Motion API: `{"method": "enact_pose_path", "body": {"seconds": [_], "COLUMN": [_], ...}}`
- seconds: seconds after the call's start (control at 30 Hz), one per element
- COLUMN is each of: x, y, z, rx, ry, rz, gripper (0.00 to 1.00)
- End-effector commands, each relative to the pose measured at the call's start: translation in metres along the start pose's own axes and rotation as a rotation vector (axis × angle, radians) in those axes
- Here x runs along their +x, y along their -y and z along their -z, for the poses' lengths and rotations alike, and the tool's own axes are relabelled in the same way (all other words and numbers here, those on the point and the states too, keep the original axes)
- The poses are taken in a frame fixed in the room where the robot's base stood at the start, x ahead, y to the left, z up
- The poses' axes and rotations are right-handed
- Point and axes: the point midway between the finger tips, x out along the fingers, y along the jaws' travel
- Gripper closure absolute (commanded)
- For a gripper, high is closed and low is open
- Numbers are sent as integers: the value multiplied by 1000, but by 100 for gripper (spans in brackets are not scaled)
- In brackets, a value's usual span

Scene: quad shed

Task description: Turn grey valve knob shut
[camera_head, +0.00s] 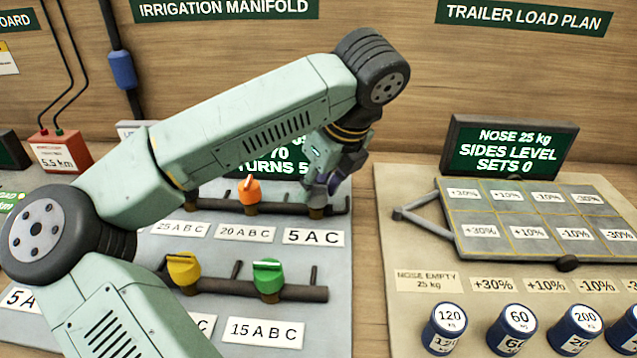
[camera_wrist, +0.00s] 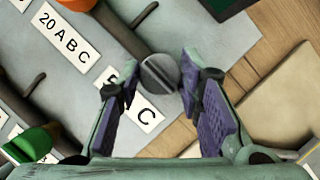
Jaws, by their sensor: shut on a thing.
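The grey valve knob (camera_wrist: 160,73) sits between my fingertips in the wrist view. It is round, and its ridge runs from upper left to lower right in that view. My gripper (camera_wrist: 158,80) is shut on it, one purple-padded finger on each side. In the head view my gripper (camera_head: 326,188) reaches down to the right end of the upper manifold pipe (camera_head: 285,209), above the label 5 A C (camera_head: 313,237). There my fingers hide most of the grey knob.
An orange knob (camera_head: 250,191) stands left on the same pipe. A yellow knob (camera_head: 183,268) and a green knob (camera_head: 268,276) are on the lower pipe. A display partly hidden by my arm stands behind. A trailer model (camera_head: 540,225) and blue weights (camera_head: 518,322) are at right.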

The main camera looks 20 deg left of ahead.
Motion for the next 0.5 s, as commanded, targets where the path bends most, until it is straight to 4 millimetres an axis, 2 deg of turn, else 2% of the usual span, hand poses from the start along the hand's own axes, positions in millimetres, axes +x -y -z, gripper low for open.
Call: {"method": "enact_pose_path", "body": {"seconds": [0.27,0.5], "x": [2,5], "y": [0,-1], "z": [1,2], "rx": [21,126], "ry": [0,0], "rz": [9,54], "gripper": [95,95]}}
